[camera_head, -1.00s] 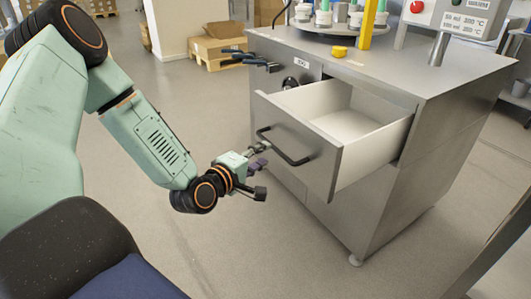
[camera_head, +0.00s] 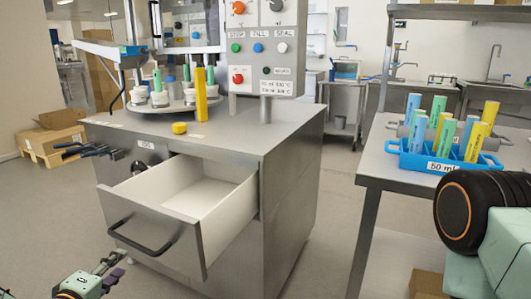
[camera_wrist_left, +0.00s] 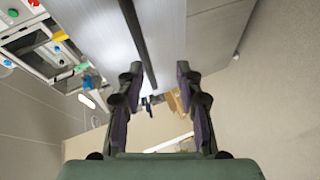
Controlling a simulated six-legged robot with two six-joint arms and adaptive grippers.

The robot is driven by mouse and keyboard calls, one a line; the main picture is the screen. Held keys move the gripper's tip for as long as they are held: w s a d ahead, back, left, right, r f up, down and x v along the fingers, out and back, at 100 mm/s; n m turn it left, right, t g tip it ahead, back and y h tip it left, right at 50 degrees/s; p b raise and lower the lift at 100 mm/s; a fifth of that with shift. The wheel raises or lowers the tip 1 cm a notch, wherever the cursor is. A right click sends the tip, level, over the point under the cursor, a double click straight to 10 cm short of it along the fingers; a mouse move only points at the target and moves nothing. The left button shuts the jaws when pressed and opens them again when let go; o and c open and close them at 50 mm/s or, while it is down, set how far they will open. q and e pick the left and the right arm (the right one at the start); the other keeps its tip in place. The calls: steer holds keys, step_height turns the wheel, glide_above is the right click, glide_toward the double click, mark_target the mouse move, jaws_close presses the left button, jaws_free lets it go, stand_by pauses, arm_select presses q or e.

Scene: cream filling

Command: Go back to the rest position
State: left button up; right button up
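My left gripper (camera_head: 115,264) is at the lower left of the head view, just below and left of the drawer handle (camera_head: 150,247). In the left wrist view the left gripper (camera_wrist_left: 159,76) has its two fingers apart with nothing held between them. The dark handle bar (camera_wrist_left: 137,38) runs down the upper middle of that view; it is not gripped. The steel drawer (camera_head: 193,250) is pulled out of the cabinet, and its white inside looks empty. My right gripper is out of view; only part of my right arm (camera_head: 487,225) shows at the right edge.
The steel cabinet (camera_head: 290,215) carries a filling machine with a control panel (camera_head: 266,50), a yellow post and a yellow cap (camera_head: 179,128). At the right, a table (camera_head: 372,160) holds a blue rack (camera_head: 410,163) of coloured tubes. Floor between cabinet and table is clear.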

arm_select(q)
steer(key=s+d+f+m+g+h+p, duration=0.1)
steer(key=s+d+f+m+g, duration=0.4)
steer(key=s+d+f, duration=0.15)
steer(key=s+d+f+m+g+p, duration=0.2)
steer(key=s+m+g, duration=0.1)
steer(key=s, duration=0.5)
steer(key=s+d+f+m+g+p, duration=0.2)
steer(key=s+m+g, duration=0.1)
steer(key=s, duration=0.6)
steer(key=s+d+f+m+g+y+p, duration=0.1)
steer(key=s+d+f+m+g+p, duration=0.1)
steer(key=s, duration=0.7)
steer(key=shift+d+f+m+g, duration=0.25)
steer(key=shift+f+m+g, duration=0.25)
steer(key=shift+m+g, duration=0.45)
